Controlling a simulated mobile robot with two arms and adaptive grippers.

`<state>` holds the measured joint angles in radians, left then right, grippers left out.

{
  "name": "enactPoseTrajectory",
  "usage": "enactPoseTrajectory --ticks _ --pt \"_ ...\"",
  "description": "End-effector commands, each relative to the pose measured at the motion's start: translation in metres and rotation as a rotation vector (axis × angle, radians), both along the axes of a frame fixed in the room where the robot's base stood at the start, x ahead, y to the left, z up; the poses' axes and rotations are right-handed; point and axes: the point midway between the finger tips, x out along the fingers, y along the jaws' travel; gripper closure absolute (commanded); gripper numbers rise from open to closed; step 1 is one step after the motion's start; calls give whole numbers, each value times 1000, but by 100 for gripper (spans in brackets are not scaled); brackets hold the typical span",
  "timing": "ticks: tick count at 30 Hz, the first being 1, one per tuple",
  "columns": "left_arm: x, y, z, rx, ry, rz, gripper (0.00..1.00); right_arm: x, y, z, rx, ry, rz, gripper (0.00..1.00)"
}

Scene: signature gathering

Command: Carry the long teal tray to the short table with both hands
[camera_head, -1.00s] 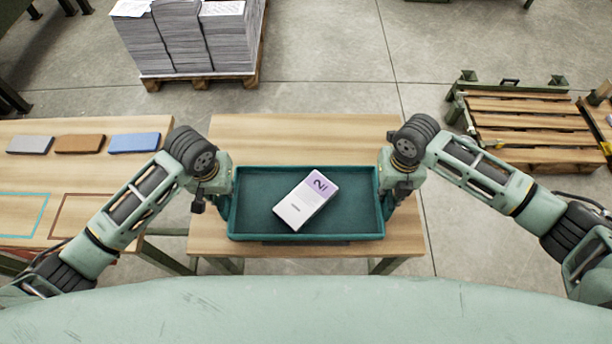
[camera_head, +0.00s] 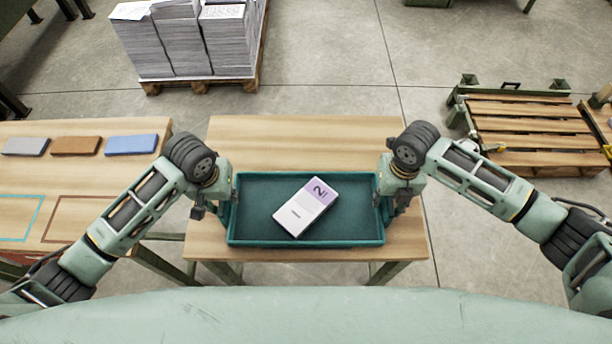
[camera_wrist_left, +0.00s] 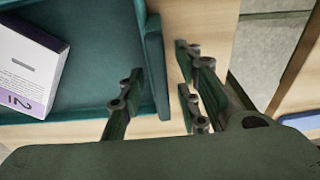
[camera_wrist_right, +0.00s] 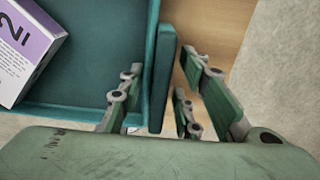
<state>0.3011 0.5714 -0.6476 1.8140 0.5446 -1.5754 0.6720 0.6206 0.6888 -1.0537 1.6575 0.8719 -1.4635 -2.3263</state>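The long teal tray (camera_head: 306,241) is level over the wooden table (camera_head: 300,133) in front of me, near its front edge. A white and purple box (camera_head: 308,206) lies tilted inside it. My left gripper (camera_wrist_left: 160,90) is at the tray's left end and my right gripper (camera_wrist_right: 160,90) at its right end. In each wrist view the fingers stand apart on both sides of the tray's end wall, seen in the left wrist view (camera_wrist_left: 156,65) and the right wrist view (camera_wrist_right: 163,75), with gaps showing. Any contact under the tray is hidden.
Another wooden table (camera_head: 95,183) at left has teal and brown outlines and grey, brown and blue slabs (camera_head: 131,144). A pallet with paper stacks (camera_head: 195,40) stands behind. Empty pallets (camera_head: 530,125) lie at right. Floor is clear between them.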

Motion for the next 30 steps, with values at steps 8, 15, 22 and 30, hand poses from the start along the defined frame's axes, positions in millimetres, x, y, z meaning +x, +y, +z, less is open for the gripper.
enactPoseTrajectory --ticks 8,15,22,30 --pt "-5 0 49 -2 -7 0 69 0 0 0 0 0 0 69" --pt "-13 0 95 -2 -5 0 69 0 0 0 0 0 0 69" --pt "-16 0 115 -1 -2 0 69 0 0 2 0 -1 0 69" --pt "-17 0 116 0 -1 0 69 2 0 43 0 -5 1 69"
